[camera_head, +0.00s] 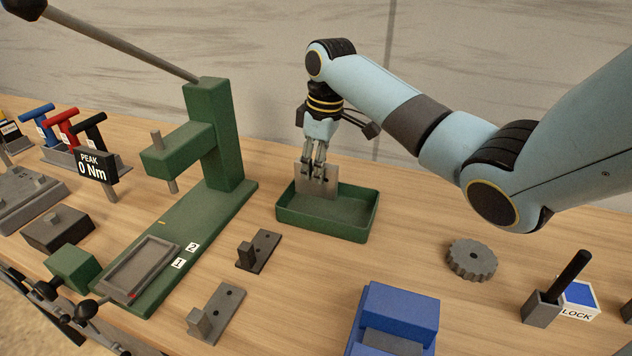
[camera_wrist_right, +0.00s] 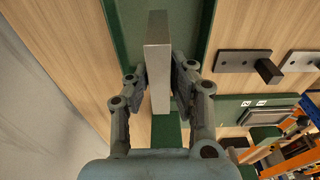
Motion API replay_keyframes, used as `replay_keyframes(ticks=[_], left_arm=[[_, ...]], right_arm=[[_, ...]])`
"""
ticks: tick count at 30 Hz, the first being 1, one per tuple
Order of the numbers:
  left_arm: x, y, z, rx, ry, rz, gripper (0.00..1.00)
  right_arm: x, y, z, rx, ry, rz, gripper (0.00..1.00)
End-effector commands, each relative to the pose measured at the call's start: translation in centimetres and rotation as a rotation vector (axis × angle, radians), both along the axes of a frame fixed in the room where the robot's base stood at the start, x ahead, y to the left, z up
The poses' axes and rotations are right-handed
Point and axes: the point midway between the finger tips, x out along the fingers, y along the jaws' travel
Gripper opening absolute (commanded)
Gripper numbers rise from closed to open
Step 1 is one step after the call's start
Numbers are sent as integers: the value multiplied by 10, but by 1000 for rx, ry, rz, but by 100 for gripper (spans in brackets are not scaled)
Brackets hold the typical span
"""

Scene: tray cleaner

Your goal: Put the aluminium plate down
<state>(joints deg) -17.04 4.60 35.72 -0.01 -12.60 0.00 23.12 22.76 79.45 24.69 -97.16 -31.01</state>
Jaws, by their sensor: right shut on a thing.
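The aluminium plate (camera_head: 317,182) is a thin grey metal piece held upright in my right gripper (camera_head: 315,168). In the right wrist view the plate (camera_wrist_right: 158,62) stands on edge between the two fingers (camera_wrist_right: 158,85), which are shut on it. The plate is over the open green tray (camera_head: 340,234), near its back left side, with its lower edge around rim height. I cannot tell whether it touches the tray. The tray also shows behind the plate in the right wrist view (camera_wrist_right: 124,30). My left gripper is not in view.
A tall green press (camera_head: 213,130) stands left of the tray, with a grey fixture (camera_head: 143,268) on its base. Bare wood surrounds the tray's right side.

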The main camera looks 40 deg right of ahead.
Motion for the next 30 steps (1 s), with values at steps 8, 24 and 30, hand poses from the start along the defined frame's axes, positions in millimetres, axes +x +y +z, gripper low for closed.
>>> replay_keyframes(ticks=[8, 24, 30], left_arm=[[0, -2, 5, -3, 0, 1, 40], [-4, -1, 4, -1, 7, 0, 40], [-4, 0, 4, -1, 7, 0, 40]], right_arm=[[1, 1, -35, 1, 0, 0, 0], [1, 0, -43, 0, -1, 0, 34], [1, 0, -43, 0, -1, 0, 43]])
